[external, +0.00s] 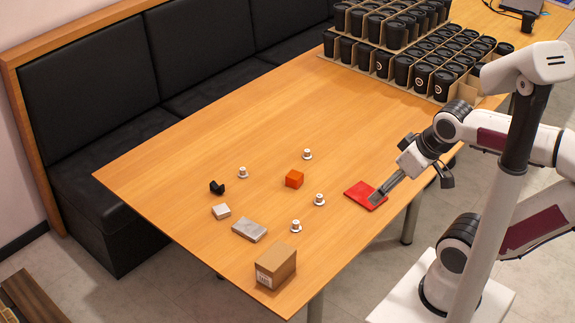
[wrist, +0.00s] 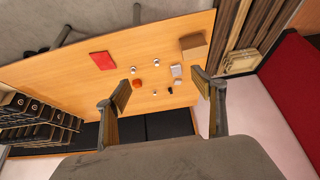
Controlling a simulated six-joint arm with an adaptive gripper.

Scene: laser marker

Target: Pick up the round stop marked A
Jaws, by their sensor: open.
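Several small round stops with pale flanged bases stand upright on the table: one near the back (external: 307,154), one at the left (external: 242,172), one right of centre (external: 319,199) and one nearer the front (external: 296,226). Their markings are too small to read, so I cannot tell which is A. Two of them show clearly in the wrist view (wrist: 132,70) (wrist: 155,62). My gripper (external: 376,197) is empty, above or near the red pad, to the right of all the stops. Its two fingers stand wide apart in the wrist view (wrist: 164,90).
Stacked trays of black cups (external: 400,70) fill the far end.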

